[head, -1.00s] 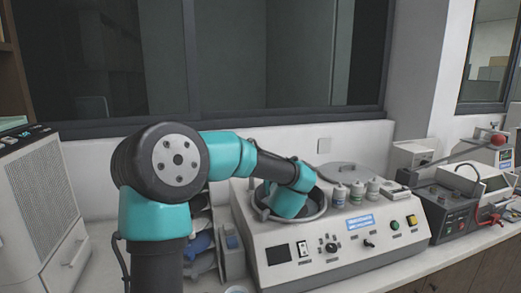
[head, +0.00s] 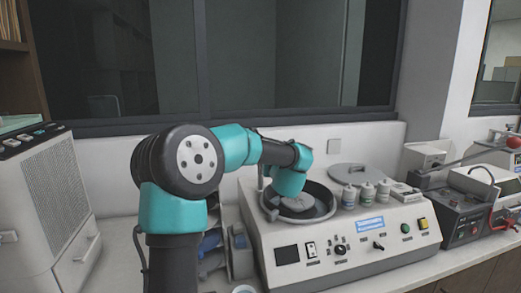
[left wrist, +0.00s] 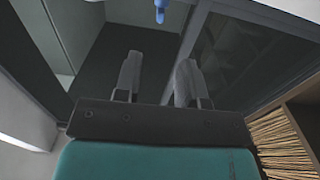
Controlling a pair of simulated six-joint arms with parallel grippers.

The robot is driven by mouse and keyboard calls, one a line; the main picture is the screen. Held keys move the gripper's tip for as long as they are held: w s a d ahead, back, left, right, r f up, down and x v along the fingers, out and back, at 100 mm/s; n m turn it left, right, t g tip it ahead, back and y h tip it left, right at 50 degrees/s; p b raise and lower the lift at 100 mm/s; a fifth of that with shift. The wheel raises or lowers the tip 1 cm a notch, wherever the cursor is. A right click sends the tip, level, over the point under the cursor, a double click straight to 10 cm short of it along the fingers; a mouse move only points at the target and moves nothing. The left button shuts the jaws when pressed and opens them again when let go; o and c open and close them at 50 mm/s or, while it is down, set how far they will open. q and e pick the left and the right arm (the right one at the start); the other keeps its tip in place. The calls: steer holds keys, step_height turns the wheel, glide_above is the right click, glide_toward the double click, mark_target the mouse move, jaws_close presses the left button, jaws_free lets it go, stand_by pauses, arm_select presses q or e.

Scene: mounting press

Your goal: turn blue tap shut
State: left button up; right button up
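In the left wrist view, a small blue piece (left wrist: 160,11) shows at the top edge, cut off by the frame. It looks like part of the blue tap, but I see too little to tell its position. My left gripper (left wrist: 160,65) is open, its two grey fingers apart with nothing between them, and the blue piece lies beyond their tips. In the head view my left arm reaches over the round bowl (head: 326,207) of the white machine (head: 345,248). The gripper's fingers and the tap cannot be made out there. My right gripper is in neither current view.
Small white bottles (head: 367,191) stand on the machine, right of the bowl, near a round grey lid (head: 350,172). A dark device with red cables (head: 462,222) is farther right. A white cabinet (head: 50,200) stands at left. A window and wall are behind.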

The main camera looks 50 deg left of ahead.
arm_select(q)
steer(key=x, duration=1.3)
steer(key=shift+w+a, duration=0.15)
steer(key=shift+a, duration=0.15)
steer(key=shift+c, duration=0.2)
jaws_close()
